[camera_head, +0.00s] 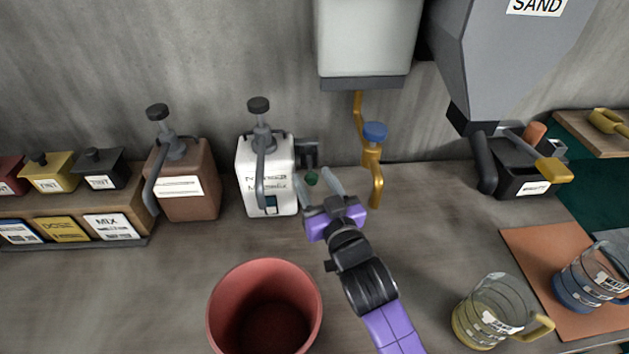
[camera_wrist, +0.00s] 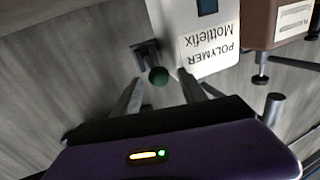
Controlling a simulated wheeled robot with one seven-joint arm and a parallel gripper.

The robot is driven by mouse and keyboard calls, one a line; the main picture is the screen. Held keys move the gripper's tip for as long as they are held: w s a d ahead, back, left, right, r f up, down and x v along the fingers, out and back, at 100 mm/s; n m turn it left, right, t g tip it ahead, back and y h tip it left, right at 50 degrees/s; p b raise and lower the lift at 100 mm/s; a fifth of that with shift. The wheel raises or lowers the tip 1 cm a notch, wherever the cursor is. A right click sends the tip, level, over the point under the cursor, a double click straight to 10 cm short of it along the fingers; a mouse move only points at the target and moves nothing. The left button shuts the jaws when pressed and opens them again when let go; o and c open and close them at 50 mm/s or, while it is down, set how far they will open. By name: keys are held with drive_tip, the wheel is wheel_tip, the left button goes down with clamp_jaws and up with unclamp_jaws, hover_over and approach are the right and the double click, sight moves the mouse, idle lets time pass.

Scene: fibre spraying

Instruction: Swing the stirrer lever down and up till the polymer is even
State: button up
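The white polymer container (camera_head: 252,180) stands against the back wall, with a grey pump and black knob on top. It also shows in the wrist view (camera_wrist: 206,38), label upside down, with a small dark blue window (camera_wrist: 207,7). The stirrer lever is on its right side: a dark bracket (camera_head: 308,150) and a green knob (camera_head: 312,178), which shows in the wrist view too (camera_wrist: 158,77). My gripper (camera_head: 313,174) is open. Its two fingers stand either side of the green knob, with visible gaps; the knob sits near the fingertips. I cannot tell the exact depth between them.
A brown pump container (camera_head: 188,186) stands left of the polymer. A red bucket (camera_head: 225,310) is in front. A gold tap with a blue knob (camera_head: 375,131) hangs right of my gripper, beneath a grey tank (camera_head: 367,40). A glass jug (camera_head: 490,312) stands at front right.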

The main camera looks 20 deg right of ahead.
drive_tip(key=shift+f, duration=0.1)
drive_tip(key=s+b, duration=0.1)
drive_tip(key=s, duration=0.6)
drive_tip(key=shift+s+a+b, duration=0.2)
drive_tip(key=shift+s+b, duration=0.2)
